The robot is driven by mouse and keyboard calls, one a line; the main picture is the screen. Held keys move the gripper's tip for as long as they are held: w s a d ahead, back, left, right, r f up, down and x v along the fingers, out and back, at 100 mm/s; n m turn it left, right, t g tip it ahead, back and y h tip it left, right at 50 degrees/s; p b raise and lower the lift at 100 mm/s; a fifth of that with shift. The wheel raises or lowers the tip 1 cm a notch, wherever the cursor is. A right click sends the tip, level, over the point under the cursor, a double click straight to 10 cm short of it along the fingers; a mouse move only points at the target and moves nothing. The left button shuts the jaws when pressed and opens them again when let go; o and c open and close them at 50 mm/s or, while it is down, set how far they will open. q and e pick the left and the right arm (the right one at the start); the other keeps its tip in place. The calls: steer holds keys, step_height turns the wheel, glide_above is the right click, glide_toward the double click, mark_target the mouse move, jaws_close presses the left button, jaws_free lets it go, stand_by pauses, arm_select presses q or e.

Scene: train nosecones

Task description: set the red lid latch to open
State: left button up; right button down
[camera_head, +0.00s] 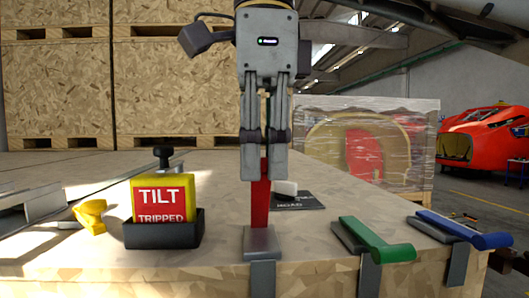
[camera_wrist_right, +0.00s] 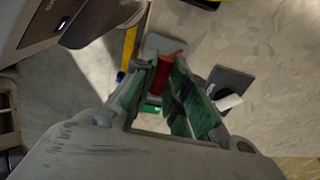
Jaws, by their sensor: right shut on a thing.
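The red lid latch (camera_head: 260,205) stands upright from its grey metal base (camera_head: 262,243) at the front edge of the wooden crate lid. My right gripper (camera_head: 263,170) comes down from above and is shut on the upper part of the red latch. In the right wrist view the red latch (camera_wrist_right: 168,75) shows between the green-padded fingers (camera_wrist_right: 175,95). The top of the latch is hidden by the fingers. My left gripper is not in view.
A green latch (camera_head: 377,240) and a blue latch (camera_head: 465,230) lie folded to the right on the same edge. A yellow and red TILT indicator (camera_head: 163,200) in a black holder stands to the left, beside a yellow part (camera_head: 90,215). A dark card (camera_head: 298,200) lies behind the red latch.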

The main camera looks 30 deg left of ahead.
steer(key=shift+w+a+f, duration=0.1)
steer(key=shift+w+f, duration=0.05)
steer(key=shift+w, duration=0.05)
steer(key=c, duration=1.7)
jaws_free()
steer(key=shift+o, duration=1.4)
steer(key=shift+w+a, duration=0.2)
steer(key=shift+w, duration=0.05)
steer(key=shift+w+a, duration=0.15)
steer(key=shift+w, duration=0.05)
steer(key=shift+s+d, duration=0.2)
steer(key=shift+s, duration=0.05)
steer(key=shift+w+a, duration=0.1)
steer(key=shift+r, duration=0.2)
